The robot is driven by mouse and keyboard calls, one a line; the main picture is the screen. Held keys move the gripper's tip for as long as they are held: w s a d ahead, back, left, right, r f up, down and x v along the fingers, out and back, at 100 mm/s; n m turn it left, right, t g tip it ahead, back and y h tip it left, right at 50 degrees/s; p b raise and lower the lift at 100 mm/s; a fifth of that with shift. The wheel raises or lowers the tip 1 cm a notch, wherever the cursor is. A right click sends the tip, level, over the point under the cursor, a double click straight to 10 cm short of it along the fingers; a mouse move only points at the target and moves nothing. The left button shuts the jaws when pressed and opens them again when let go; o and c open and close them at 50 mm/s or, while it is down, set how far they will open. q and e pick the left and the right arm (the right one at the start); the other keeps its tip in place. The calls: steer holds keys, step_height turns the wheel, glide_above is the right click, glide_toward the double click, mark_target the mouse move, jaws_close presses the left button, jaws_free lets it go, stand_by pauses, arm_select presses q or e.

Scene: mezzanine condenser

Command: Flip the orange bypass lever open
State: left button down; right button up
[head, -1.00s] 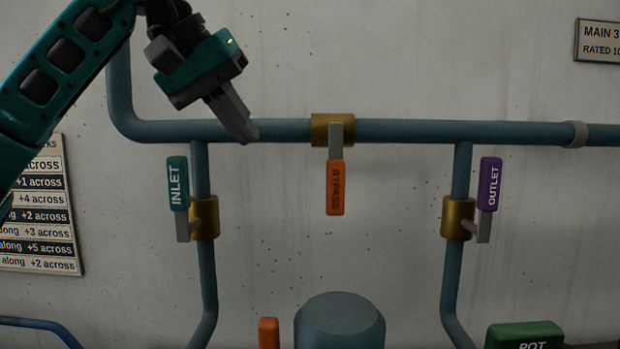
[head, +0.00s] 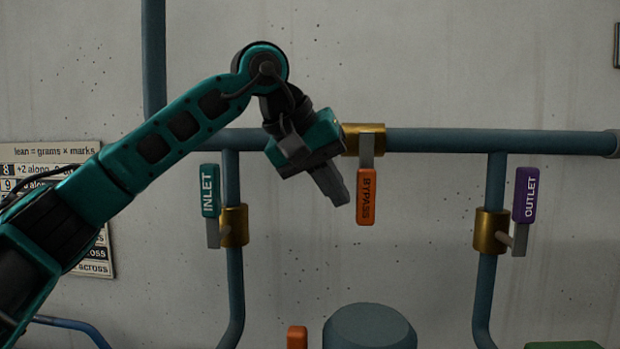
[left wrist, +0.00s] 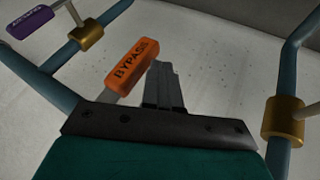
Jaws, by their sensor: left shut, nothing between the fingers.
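The orange bypass lever (head: 367,197) hangs straight down from a brass valve (head: 371,139) on the horizontal blue pipe. Its grey stem runs up to the valve. My left gripper (head: 341,198) is shut and empty, just left of the orange handle, with its fingers pointing down and right. In the left wrist view the orange handle marked BYPASS (left wrist: 131,67) lies just left of the shut fingers (left wrist: 163,70). I cannot tell whether they touch it. My right gripper is not in view.
The teal INLET lever (head: 210,190) stands upright at left, beside its brass valve. The purple OUTLET lever (head: 525,195) stands upright at right. A blue-grey rounded vessel (head: 369,328) and a small orange block (head: 297,337) are below. The wall between the pipes is clear.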

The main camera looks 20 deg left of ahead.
arm_select(q)
steer(key=shift+w+d, duration=0.15)
steer(key=shift+d, duration=0.15)
steer(key=shift+f, duration=0.15)
steer(key=shift+d+h, duration=0.15)
steer(key=shift+h, duration=0.25)
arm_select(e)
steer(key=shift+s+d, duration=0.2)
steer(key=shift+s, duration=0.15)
